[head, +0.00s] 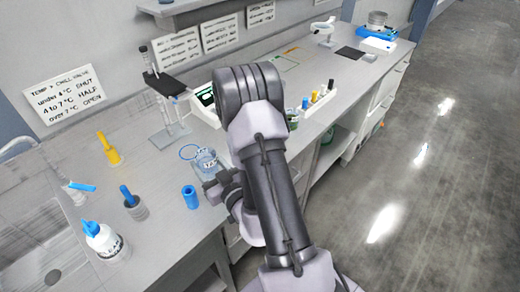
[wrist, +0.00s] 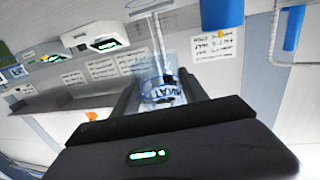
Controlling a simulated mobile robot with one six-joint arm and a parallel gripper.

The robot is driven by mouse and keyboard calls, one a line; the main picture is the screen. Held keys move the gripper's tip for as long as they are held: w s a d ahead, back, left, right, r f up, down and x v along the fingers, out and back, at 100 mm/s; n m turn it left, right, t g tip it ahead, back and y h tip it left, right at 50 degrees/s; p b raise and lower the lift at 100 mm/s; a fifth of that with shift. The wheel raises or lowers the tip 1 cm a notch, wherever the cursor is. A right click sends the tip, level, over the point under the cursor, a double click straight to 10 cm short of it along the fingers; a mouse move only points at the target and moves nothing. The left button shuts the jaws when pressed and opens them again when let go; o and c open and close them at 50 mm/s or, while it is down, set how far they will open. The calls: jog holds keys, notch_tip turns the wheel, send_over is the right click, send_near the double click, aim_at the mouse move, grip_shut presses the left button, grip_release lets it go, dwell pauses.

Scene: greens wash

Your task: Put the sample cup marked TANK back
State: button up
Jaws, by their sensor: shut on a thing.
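The sample cup (head: 206,160) is clear, with a dark-lettered label, and shows at the left of my arm in the head view. In the wrist view the cup (wrist: 160,92) sits between the two dark fingers, its label turned over and reading like TANK. My gripper (wrist: 158,98) is shut on the cup. In the head view my gripper (head: 213,181) is partly hidden by my own arm. A blue ring outline (head: 188,152) lies on the counter just left of the cup. I cannot tell whether the cup touches the counter.
A blue cylinder (head: 190,197) stands close in front of the cup. A stand (head: 172,112) with a dark clamp is behind. A yellow-topped item (head: 109,149), a blue-topped item (head: 133,203) and a white bottle (head: 104,240) stand left, near the sink. A rack of small bottles (head: 316,103) is right.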

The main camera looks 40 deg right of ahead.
jog(key=s+d+f, duration=0.1)
jog(key=s+d+f+m+h, duration=0.1)
jog(key=s+d, duration=0.1)
jog(key=s+d+f+h, duration=0.1)
jog(key=s+f, duration=0.1)
jog(key=shift+d, duration=0.15)
jog(key=shift+d+f+b, duration=0.15)
jog(key=shift+d+b, duration=0.2)
jog(key=shift+b, duration=0.1)
jog(key=shift+m+g+h, duration=0.3)
jog(key=w+d+b, duration=0.1)
jog(key=w+d, duration=0.1)
jog(key=d, duration=0.2)
jog(key=w+d+f+b, duration=0.1)
jog(key=w+d, duration=0.1)
jog(key=d, duration=0.3)
jog(key=w+d+b, duration=0.1)
jog(key=w+d, duration=0.2)
jog(key=d, duration=0.1)
jog(key=shift+d+f, duration=0.15)
jog(key=shift+d, duration=0.1)
notch_tip(320, 180, down, 4)
jog(key=b, duration=0.2)
jog(key=shift+w+d+b, duration=0.1)
jog(key=shift+b, duration=0.25)
jog(key=shift+r, duration=0.3)
jog(key=shift+f, duration=0.15)
jog(key=o, duration=1.4)
